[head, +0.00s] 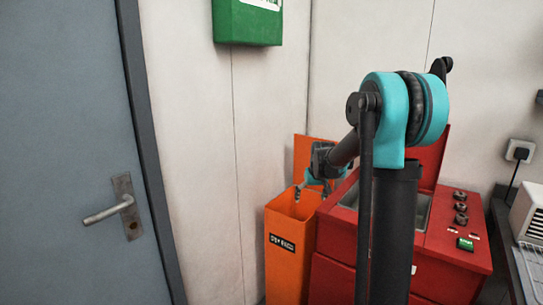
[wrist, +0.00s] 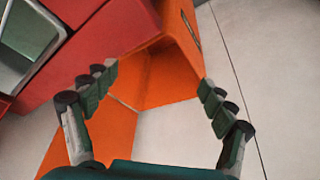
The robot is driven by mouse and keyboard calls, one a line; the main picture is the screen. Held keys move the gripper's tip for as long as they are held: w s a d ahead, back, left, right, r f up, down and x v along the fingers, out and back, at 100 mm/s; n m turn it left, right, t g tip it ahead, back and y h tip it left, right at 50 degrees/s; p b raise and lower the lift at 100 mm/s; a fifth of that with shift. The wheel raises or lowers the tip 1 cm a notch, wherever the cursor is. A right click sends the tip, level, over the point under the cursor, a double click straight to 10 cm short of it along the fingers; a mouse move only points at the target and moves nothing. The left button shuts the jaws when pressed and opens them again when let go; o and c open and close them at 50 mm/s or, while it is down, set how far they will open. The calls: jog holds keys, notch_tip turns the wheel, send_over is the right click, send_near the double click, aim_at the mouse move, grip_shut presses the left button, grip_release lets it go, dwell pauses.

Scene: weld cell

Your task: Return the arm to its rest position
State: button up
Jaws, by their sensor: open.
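My arm rises in front of the camera in the head view, with a dark column and a teal joint. My gripper (head: 312,186) is at the far end of the arm, over the open top of an orange bin (head: 288,250). In the wrist view my gripper (wrist: 158,85) has its two fingers spread wide with nothing between them. The orange bin (wrist: 165,75) lies below and beyond the fingers there. I cannot tell whether the fingertips are inside the bin's opening or just above it.
A red cabinet (head: 335,280) with a sunken basin and several knobs stands right of the bin. A grey door (head: 60,200) with a lever handle is at left. A green box (head: 247,22) hangs on the wall. A white device (head: 530,215) and a plug (head: 520,152) are at right.

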jog(key=s+d+f, duration=0.1)
jog(key=s+f, duration=0.2)
jog(key=s, duration=0.9)
jog(key=s+d+f+m, duration=0.1)
jog(key=s+f, duration=0.2)
jog(key=s, duration=0.9)
jog(key=s+d+f, duration=0.1)
jog(key=s+f, duration=0.2)
jog(key=s, duration=1)
jog(key=shift+m+h, duration=0.3)
jog(key=shift+m, duration=0.1)
jog(key=shift+c, duration=0.3)
